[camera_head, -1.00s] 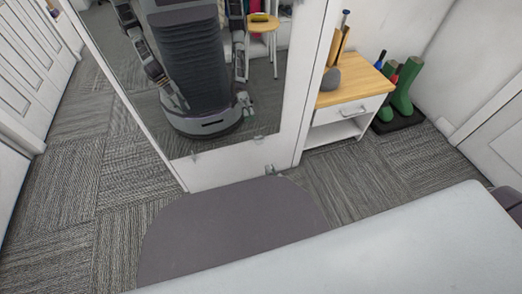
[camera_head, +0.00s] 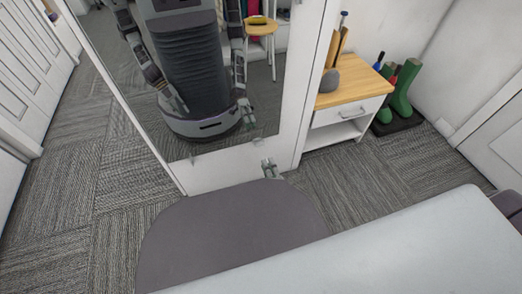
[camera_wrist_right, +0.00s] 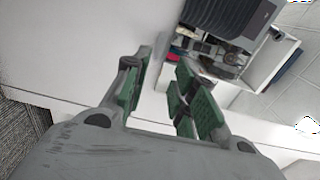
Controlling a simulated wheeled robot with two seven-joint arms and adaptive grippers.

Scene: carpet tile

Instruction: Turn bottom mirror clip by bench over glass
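The mirror (camera_head: 215,100) stands upright in a white frame and reflects my body. Two small pale clips show at its lower glass edge, one at left (camera_head: 193,159) and one at right (camera_head: 257,142), the right one nearer the wood-topped bench (camera_head: 350,89). Their turn is too small to tell. My right gripper (camera_head: 268,165) is in front of the white panel, just below the right clip. In the right wrist view its green-padded fingers (camera_wrist_right: 160,75) are apart with nothing between them; the clip cannot be made out there.
The bench right of the mirror carries a grey rounded object (camera_head: 329,80) and upright tools. Green boots (camera_head: 402,98) stand on a dark tray beyond it. A white panelled door (camera_head: 30,65) is at the left. Carpet (camera_head: 110,175) left of the mirror is clear.

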